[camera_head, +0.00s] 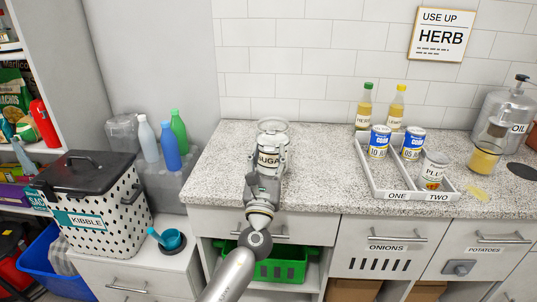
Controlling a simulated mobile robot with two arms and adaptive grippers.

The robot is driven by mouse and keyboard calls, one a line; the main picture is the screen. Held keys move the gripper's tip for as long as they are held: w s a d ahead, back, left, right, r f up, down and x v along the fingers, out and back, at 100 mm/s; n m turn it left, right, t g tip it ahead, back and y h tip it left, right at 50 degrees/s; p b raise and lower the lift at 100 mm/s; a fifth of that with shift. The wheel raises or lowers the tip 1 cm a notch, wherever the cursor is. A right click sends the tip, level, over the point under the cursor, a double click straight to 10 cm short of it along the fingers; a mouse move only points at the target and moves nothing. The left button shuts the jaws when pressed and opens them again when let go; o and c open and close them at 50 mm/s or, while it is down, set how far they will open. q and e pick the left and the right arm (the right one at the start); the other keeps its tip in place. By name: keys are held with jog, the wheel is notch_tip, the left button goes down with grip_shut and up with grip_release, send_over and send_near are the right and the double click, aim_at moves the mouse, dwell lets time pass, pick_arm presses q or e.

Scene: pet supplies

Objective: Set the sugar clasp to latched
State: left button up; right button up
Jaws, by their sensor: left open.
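The sugar jar (268,159) stands upright on the speckled counter, left of centre. Its label reads "SUGA", with the rest covered. Its pale glass lid (272,125) shows at the top. My right gripper is not in view.
A grey tray (373,187) marked ONE and TWO holds several cans on the right. Two oil bottles (364,107) stand behind it. An oil dispenser (505,110) is at far right. A kibble bin (90,210) stands at left. The counter (325,175) between jar and tray is clear.

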pick_arm(q)
jog(key=shift+w+r, duration=0.2)
jog(key=shift+w, duration=0.25)
jog(key=c, duration=1)
jog(key=g+p, duration=0.1)
jog(key=p, duration=0.5)
jog(key=r+g+p, duration=0.1)
jog(key=p, duration=0.5)
jog(key=r+g+p, duration=0.1)
jog(key=p, duration=0.5)
jog(key=shift+w+g, duration=0.4)
jog(key=shift+c, duration=0.2)
jog(key=shift+f+p, duration=0.2)
jog(key=shift+p, duration=0.55)
